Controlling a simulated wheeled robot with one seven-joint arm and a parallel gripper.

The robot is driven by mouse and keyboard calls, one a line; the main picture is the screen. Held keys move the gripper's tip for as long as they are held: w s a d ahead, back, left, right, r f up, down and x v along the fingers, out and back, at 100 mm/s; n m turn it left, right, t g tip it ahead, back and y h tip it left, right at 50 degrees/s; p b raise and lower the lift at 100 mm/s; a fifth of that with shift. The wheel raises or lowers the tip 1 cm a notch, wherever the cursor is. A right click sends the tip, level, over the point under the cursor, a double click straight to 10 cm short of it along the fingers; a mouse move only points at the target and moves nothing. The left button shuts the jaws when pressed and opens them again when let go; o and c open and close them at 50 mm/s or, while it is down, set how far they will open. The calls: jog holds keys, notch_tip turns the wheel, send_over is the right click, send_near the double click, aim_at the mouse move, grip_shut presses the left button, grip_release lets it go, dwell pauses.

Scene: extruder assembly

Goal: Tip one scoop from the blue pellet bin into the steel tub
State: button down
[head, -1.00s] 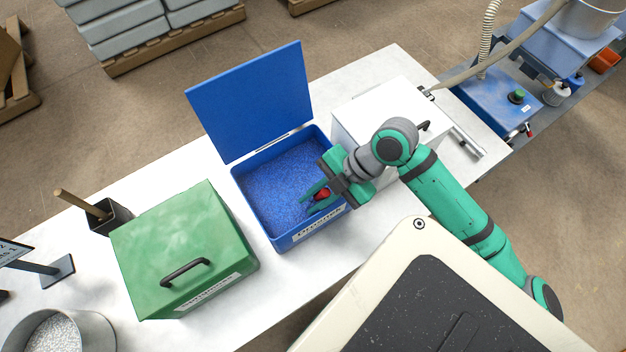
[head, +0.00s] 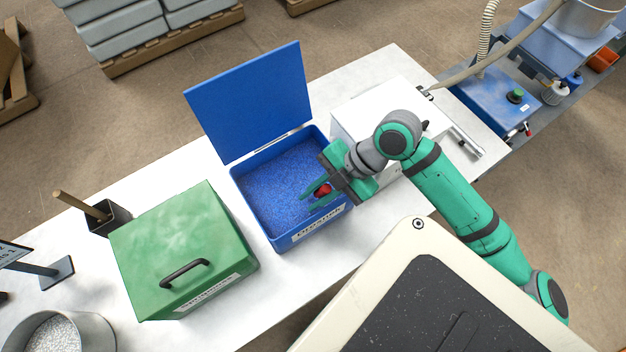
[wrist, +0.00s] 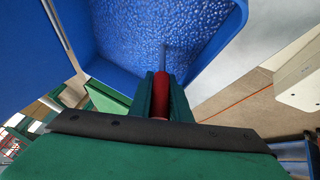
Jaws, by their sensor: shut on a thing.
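The blue pellet bin (head: 268,243) stands on the white table with its lid raised, filled with blue pellets (head: 275,190). My gripper (head: 322,196) is over the right part of the bin, shut on a red handle (head: 324,189). In the wrist view the red scoop handle (wrist: 161,96) sits between the green fingers, with a thin grey shaft (wrist: 163,56) running toward the pellets (wrist: 150,25). The scoop's bowl is not visible; I cannot tell whether it is in the pellets. The steel tub (head: 100,330), at the lower left, holds whitish pellets (head: 55,335) and is partly cut off.
A closed green bin (head: 185,245) with a black handle stands between the blue bin and the tub. A dark holder (head: 108,218) with a wooden stick is behind it. A white box (head: 385,105) is right of the blue bin. A small sign (head: 14,251) stands at far left.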

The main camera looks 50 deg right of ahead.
jog(key=shift+s+d+r, duration=0.1)
jog(key=shift+d+r, duration=0.2)
jog(key=shift+r, duration=1.9)
jog(key=shift+d+r, duration=0.35)
jog(key=shift+r, duration=1.85)
jog(key=shift+s+d+r, duration=0.1)
jog(key=shift+d+r, duration=0.2)
jog(key=shift+r, duration=2)
jog(key=shift+r, duration=2.45)
